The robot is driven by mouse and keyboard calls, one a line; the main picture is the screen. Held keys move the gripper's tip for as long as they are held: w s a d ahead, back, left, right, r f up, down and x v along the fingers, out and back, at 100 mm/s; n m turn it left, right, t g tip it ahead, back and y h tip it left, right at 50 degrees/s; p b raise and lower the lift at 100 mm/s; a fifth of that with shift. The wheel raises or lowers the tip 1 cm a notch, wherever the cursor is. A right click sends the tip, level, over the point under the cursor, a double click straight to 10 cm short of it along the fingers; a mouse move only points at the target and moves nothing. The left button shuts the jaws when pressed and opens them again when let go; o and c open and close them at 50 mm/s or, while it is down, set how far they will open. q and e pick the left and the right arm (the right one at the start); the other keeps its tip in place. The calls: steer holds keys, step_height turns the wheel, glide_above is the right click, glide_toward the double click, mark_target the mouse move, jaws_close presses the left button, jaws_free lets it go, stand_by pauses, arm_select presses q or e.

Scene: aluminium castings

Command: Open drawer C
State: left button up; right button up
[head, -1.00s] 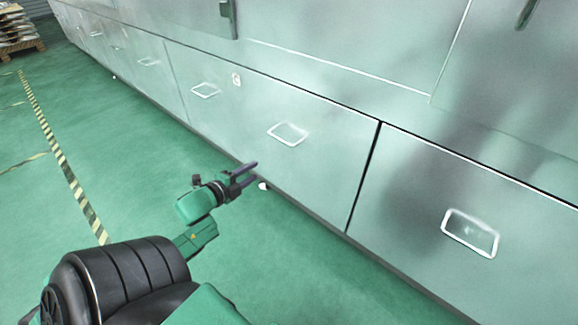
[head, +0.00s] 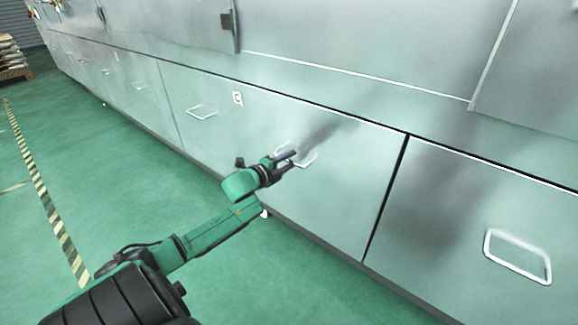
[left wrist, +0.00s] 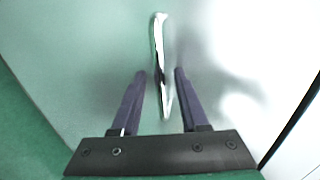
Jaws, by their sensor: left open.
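A wide metal drawer front (head: 350,180) with two white bar handles fills the middle of the head view. A small label (head: 237,98) sits near its top edge; its letter is too small to read. My left gripper (head: 290,158) is open at the drawer's right handle (head: 309,161) and partly hides it. In the left wrist view the white handle (left wrist: 158,45) runs between the two dark fingers of my left gripper (left wrist: 159,72), with a gap on each side. The drawer looks shut. My right gripper is not in view.
The drawer's left handle (head: 202,111) is free. Another drawer front with a white handle (head: 517,256) lies to the right, past a dark gap. Cabinet doors (head: 370,40) stand above. The green floor (head: 130,185) is clear, with a striped line (head: 45,200).

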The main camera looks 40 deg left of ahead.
arm_select(q)
steer(key=shift+w, duration=0.2)
jaws_close()
stand_by(1.3)
